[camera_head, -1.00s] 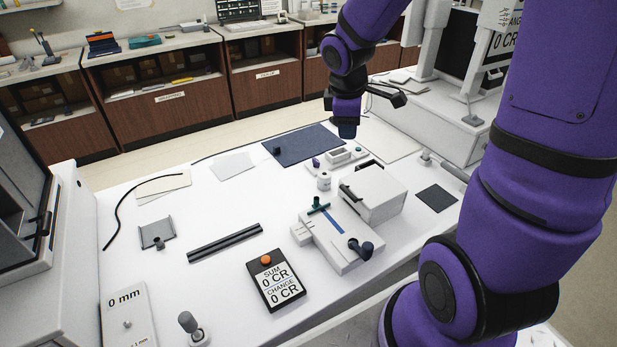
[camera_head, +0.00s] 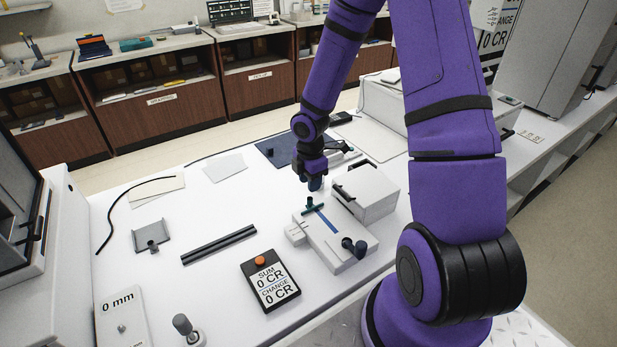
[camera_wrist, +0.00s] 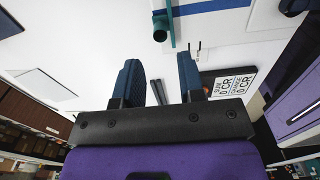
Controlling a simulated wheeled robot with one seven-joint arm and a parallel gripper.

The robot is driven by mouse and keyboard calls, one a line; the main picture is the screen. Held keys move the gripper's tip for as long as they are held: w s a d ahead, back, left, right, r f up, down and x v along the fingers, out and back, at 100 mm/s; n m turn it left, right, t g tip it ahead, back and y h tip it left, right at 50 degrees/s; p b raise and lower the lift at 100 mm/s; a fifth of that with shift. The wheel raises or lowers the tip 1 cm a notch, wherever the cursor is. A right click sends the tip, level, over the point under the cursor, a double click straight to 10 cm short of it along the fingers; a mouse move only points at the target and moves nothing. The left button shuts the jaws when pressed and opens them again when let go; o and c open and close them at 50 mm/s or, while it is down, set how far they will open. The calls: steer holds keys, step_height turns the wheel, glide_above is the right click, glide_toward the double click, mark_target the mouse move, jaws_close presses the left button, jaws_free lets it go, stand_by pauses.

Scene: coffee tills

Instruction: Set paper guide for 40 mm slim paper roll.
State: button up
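A white printer-like unit (camera_head: 345,250) stands on the counter with a blue strip (camera_head: 327,222) along its top. A teal guide with an upright round knob (camera_head: 310,203) lies across the far end of the strip. In the wrist view the teal knob (camera_wrist: 160,30) shows at the top, just beyond my fingertips. My gripper (camera_wrist: 158,62) is open, with nothing between its two dark blue fingers. In the head view my gripper (camera_head: 315,184) points down just behind and above the teal knob, seemingly apart from it. I cannot identify a slim paper roll.
A white box (camera_head: 372,195) with a dark handle stands close right of the gripper. A dark knob (camera_head: 358,248) rises from the unit's near end. A "0 mm" panel (camera_head: 122,312), a SUM/CHANGE display (camera_head: 270,285) and a black rail (camera_head: 218,244) lie left. The counter between them is clear.

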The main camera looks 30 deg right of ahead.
mark_target(310, 198)
step_height(310, 198, down, 7)
steer(key=shift+r, duration=0.2)
steer(key=shift+f, duration=0.25)
steer(key=shift+c, duration=0.4)
jaws_close()
steer(key=shift+s+r, duration=0.1)
steer(key=shift+s, duration=1.9)
steer(key=shift+o, duration=1.5)
jaws_free()
steer(key=shift+r, duration=0.1)
step_height(310, 198, up, 11)
steer(key=shift+f, duration=0.2)
